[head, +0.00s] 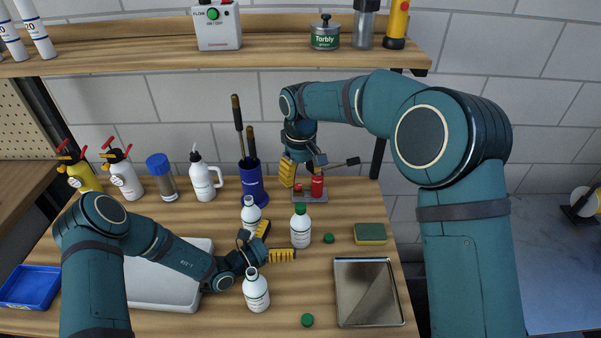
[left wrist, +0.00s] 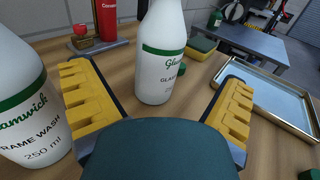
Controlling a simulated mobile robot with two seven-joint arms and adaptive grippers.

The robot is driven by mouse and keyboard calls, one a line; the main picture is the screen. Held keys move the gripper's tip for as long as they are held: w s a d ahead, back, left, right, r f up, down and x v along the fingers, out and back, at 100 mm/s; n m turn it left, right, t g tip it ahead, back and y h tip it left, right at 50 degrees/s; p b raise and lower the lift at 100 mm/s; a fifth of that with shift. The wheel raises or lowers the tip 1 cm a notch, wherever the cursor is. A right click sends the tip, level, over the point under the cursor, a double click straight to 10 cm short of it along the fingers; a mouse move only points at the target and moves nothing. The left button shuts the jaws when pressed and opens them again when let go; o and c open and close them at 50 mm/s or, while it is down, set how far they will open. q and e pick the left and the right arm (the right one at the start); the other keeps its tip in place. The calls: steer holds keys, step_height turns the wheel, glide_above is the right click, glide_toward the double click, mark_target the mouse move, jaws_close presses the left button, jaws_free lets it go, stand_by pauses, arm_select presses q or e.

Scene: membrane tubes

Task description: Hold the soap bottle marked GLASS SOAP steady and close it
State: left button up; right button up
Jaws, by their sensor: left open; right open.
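A white bottle with a green label band and a green cap on top (head: 300,232) stands upright on the bench. In the left wrist view its label (left wrist: 163,62) starts with "GLA"; the rest is hard to read, and its top is out of frame. My left gripper (head: 281,241) is open and low, facing this bottle. The bottle stands ahead of the spread fingers (left wrist: 160,98), and neither finger appears to touch it. My right gripper (head: 304,170) is open and points down at the back of the bench, away from the bottle.
A FRAME WASH bottle (left wrist: 28,110) stands beside my left finger. Another white bottle (head: 256,292) stands in front. Loose green caps lie at the right (head: 328,238) and front (head: 307,320). A metal tray (head: 338,293), a sponge (head: 370,233) and a red-topped fixture (head: 317,187) are nearby.

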arm_select(q)
steer(key=v, duration=0.5)
steer(key=shift+d+r, duration=0.1)
stand_by(0.3)
